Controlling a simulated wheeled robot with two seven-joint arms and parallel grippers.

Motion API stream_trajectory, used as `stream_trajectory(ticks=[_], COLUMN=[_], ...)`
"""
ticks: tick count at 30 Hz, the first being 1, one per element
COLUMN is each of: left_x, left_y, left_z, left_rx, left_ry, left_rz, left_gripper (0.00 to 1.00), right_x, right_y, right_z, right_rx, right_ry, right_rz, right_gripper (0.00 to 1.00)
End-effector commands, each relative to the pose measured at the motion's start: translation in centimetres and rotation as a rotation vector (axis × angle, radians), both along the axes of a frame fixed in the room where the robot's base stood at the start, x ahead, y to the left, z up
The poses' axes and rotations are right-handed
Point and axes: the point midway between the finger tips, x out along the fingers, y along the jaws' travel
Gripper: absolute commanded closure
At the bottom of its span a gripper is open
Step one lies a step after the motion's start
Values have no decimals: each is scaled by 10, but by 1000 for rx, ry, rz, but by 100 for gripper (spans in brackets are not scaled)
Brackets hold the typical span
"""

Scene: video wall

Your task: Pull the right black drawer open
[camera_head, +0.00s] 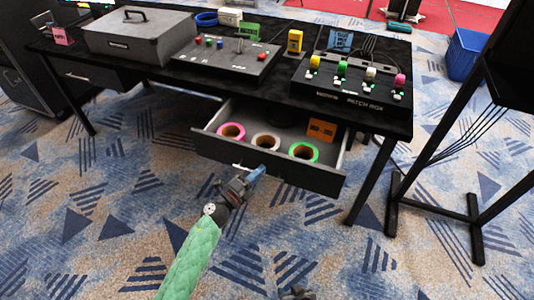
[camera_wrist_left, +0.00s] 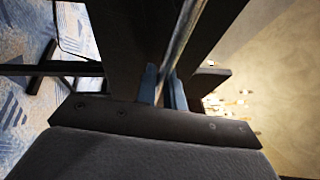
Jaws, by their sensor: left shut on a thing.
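The right black drawer (camera_head: 215,146) is pulled out from under the table, and tape rolls show inside it. My left gripper (camera_head: 252,176) is at the drawer's front, shut on its handle (camera_head: 238,167). In the left wrist view, the two blue fingers of my left gripper (camera_wrist_left: 164,88) sit either side of the metal handle bar (camera_wrist_left: 186,32). My right gripper (camera_head: 297,293) shows only partly at the bottom edge, low and away from the drawer; its jaws cannot be made out.
The drawer holds a pink (camera_head: 231,131), a white (camera_head: 266,142) and a green tape roll (camera_head: 303,151), and an orange box (camera_head: 321,130). The black table (camera_head: 285,98) carries a grey case (camera_head: 140,36) and control panels. A black stand (camera_head: 474,225) is at right. The carpet in front is clear.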

Motion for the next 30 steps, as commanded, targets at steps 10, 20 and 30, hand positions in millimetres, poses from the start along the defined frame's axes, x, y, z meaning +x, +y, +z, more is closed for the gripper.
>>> stream_trajectory(ticks=[10, 20, 30], left_x=[-78, -111, -115], left_y=[26, 37, 39], left_z=[-2, -1, -1], left_rx=[0, 0, 0], left_ry=[4, 1, 1], left_rz=[1, 1, 2], left_gripper=[100, 100, 100], right_x=[0, -1, -1], right_y=[1, 1, 1], right_z=[7, 3, 2], right_rx=[-1, 2, 1], right_ry=[9, 4, 3], right_rz=[3, 2, 1], right_gripper=[64, 64, 64])
